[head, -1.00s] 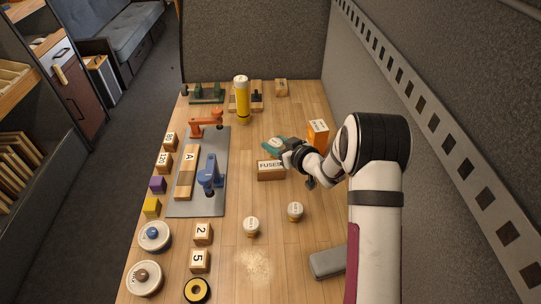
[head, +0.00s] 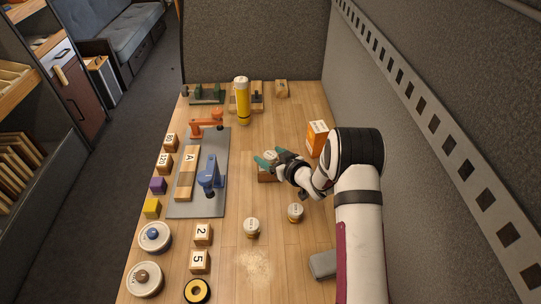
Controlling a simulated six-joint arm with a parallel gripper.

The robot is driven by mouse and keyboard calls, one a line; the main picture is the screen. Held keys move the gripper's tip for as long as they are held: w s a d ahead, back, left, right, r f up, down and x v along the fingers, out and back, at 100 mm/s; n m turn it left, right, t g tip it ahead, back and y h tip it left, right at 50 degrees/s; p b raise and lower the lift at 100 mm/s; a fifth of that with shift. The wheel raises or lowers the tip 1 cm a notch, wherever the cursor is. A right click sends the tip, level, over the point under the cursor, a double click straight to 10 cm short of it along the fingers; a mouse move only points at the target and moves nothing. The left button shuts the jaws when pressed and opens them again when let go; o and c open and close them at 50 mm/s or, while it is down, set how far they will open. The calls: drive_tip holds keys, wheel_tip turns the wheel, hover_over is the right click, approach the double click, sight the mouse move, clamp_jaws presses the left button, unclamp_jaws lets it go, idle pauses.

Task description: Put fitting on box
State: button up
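The wooden box (head: 266,176) labelled FUSES in the earlier view stands right of the grey mat, and its label is now mostly covered. My gripper (head: 267,159) is over the box with its teal fingers pointing left. A small, round, pale-topped fitting (head: 268,154) shows between the fingers, and they appear shut on it. I cannot tell whether it touches the box top. Two similar round pieces with pale tops stand on the table, one nearer the middle (head: 251,227) and one to its right (head: 295,211).
An orange box (head: 317,138) stands behind my wrist. A yellow cylinder (head: 242,103) stands at the back. The grey mat (head: 217,145) holds a blue clamp (head: 210,176) and an orange one (head: 206,123). A grey block (head: 322,265) lies at front right.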

drive_tip(key=shift+r, duration=0.1)
drive_tip(key=shift+s+d+r, duration=0.15)
drive_tip(key=shift+s+r, duration=0.1)
drive_tip(key=s+d+r+m+g+h, duration=0.35)
drive_tip(key=s+d+r, duration=0.25)
drive_tip(key=s, duration=0.4)
drive_tip(key=s+d+r+m+g+h, duration=0.2)
drive_tip(key=s+d+r+m+h, duration=0.35)
drive_tip(key=s, duration=0.45)
drive_tip(key=s+a+r+m+g+y, duration=0.1)
drive_tip(key=s+a+g+y, duration=0.1)
drive_tip(key=s, duration=1)
drive_tip(key=s+a+r+m+g+y, duration=0.1)
drive_tip(key=s+a+g, duration=0.3)
drive_tip(key=s, duration=0.9)
drive_tip(key=shift+a+r+m+y, duration=0.3)
drive_tip(key=shift+a+r+y, duration=0.35)
drive_tip(key=shift+a, duration=0.5)
